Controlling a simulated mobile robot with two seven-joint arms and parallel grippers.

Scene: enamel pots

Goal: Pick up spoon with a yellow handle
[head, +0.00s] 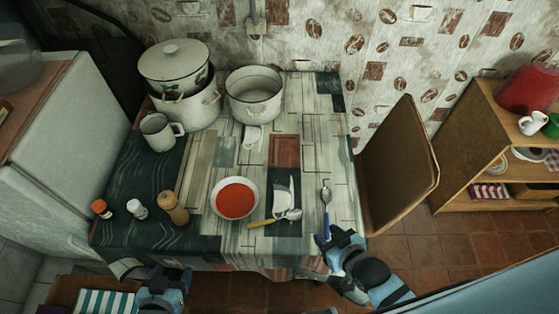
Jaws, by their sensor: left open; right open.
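The spoon with a yellow handle (263,223) lies on the table just right of a white bowl of red soup (236,199). Its handle points left and its metal bowl points right. A second spoon (326,197) with a blue handle lies upright in the picture, further right. My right gripper (340,238) is open at the table's front right edge, close to the blue handle and right of the yellow-handled spoon. My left gripper (158,280) is open and empty at the front left edge, well left of the yellow-handled spoon.
A white flat item (282,194) lies just above the yellow-handled spoon. A lidded pot (174,66), an open pot (254,98) and a mug (157,132) stand at the back. A pepper mill (173,208) and shakers stand front left. A chair (402,165) stands right of the table.

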